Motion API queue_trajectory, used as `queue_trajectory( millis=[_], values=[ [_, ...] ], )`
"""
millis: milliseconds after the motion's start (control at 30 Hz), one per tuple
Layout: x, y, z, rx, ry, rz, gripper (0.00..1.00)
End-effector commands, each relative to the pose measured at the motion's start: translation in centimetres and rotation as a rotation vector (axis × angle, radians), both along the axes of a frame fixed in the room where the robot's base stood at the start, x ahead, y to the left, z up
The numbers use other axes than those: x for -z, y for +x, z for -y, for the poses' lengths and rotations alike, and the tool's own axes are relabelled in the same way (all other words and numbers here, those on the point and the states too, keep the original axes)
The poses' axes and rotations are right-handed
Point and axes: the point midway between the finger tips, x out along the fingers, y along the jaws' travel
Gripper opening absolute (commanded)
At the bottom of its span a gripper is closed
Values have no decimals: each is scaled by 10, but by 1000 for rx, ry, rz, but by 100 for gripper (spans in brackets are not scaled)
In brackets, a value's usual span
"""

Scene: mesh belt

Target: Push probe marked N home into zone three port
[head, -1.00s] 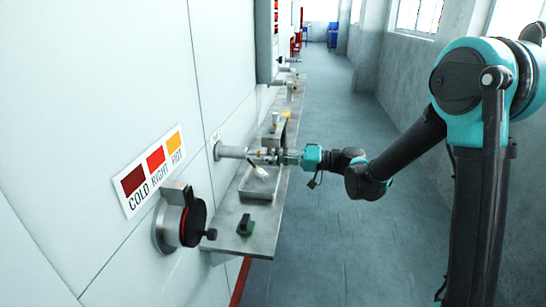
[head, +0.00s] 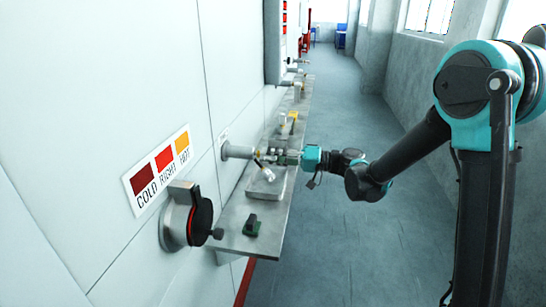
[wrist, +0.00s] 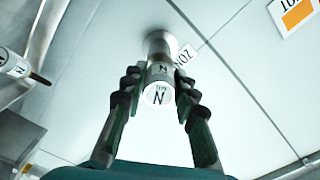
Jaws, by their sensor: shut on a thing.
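The white probe marked N (wrist: 158,94) is between the fingers of my gripper (wrist: 160,82), which is shut on it. Its round end face with the N points toward the wrist camera. Its far end lines up with the round metal port (wrist: 159,44) on the wall panel; how deep it sits inside cannot be told. In the head view my gripper (head: 286,157) is level with the port (head: 238,152), over the metal shelf. The held probe is barely distinguishable there.
A tray (head: 268,184) sits on the shelf (head: 238,216). A round dark-faced fitting (head: 199,222) juts out nearer me. The aisle floor (head: 360,235) at right is clear.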

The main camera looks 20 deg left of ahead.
Motion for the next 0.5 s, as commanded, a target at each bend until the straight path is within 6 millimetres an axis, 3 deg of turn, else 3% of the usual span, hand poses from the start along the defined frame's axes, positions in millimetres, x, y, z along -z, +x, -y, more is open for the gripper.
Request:
queue_trajectory(
  millis=[133,167,333,500],
  values=[
    [0,-1,-3,0,0,0,3],
    [0,-1,-3,1,0,0,31],
    [0,-1,-3,1,0,0,52],
    [0,-1,-3,0,0,0,53]
  ],
)
